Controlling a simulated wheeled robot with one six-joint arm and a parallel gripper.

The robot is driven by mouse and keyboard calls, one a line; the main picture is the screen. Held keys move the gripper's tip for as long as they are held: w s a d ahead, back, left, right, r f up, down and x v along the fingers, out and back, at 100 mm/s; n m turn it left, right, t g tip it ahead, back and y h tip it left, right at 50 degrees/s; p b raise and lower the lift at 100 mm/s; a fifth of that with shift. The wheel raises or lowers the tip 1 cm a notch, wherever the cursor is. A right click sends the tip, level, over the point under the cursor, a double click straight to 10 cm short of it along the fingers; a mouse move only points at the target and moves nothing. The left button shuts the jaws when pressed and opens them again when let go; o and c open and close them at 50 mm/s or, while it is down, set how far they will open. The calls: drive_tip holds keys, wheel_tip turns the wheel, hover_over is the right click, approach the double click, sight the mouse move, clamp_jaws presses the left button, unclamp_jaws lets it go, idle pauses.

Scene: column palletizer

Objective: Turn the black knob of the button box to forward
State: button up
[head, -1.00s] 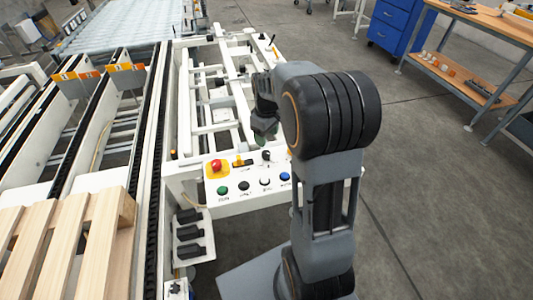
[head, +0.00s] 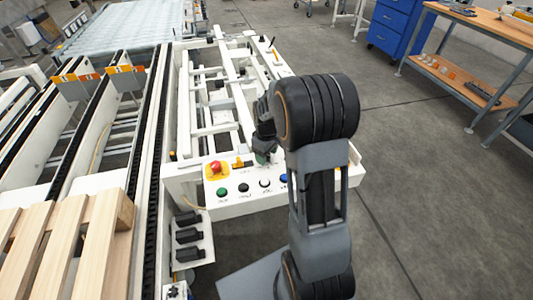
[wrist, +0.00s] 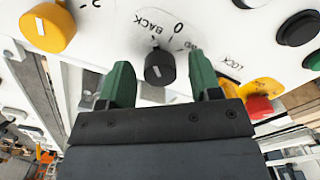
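The black knob (wrist: 159,68) stands on the white panel of the button box (wrist: 215,25), in the wrist view. The word BACK is printed to its upper left and a 0 just above it; lettering to its right is partly covered by a finger. A white mark shows on the knob, but its exact setting is hard to tell. My gripper (wrist: 160,64) is open, its two green fingers on either side of the knob with gaps showing. In the head view my gripper (head: 263,157) is low over the button box (head: 225,211) and hides the knob.
A red stop button (head: 216,167) and a yellow switch (head: 238,163) are left of my gripper. Green (head: 222,192), black (head: 244,187) and white (head: 265,183) buttons line the panel front. A yellow knob (wrist: 47,27) shows in the wrist view. Frame bars rise behind.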

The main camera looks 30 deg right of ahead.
drive_tip(key=c, duration=0.9)
drive_tip(key=m+p, duration=0.1)
drive_tip(key=m, duration=0.3)
drive_tip(key=shift+m, duration=0.4)
drive_tip(key=m, duration=0.4)
drive_tip(key=shift+a+m, duration=0.1)
drive_tip(key=shift+m, duration=0.2)
drive_tip(key=m, duration=0.4)
drive_tip(key=shift+p, duration=0.4)
drive_tip(key=shift+w+m, duration=0.1)
drive_tip(key=shift+m, duration=2.3)
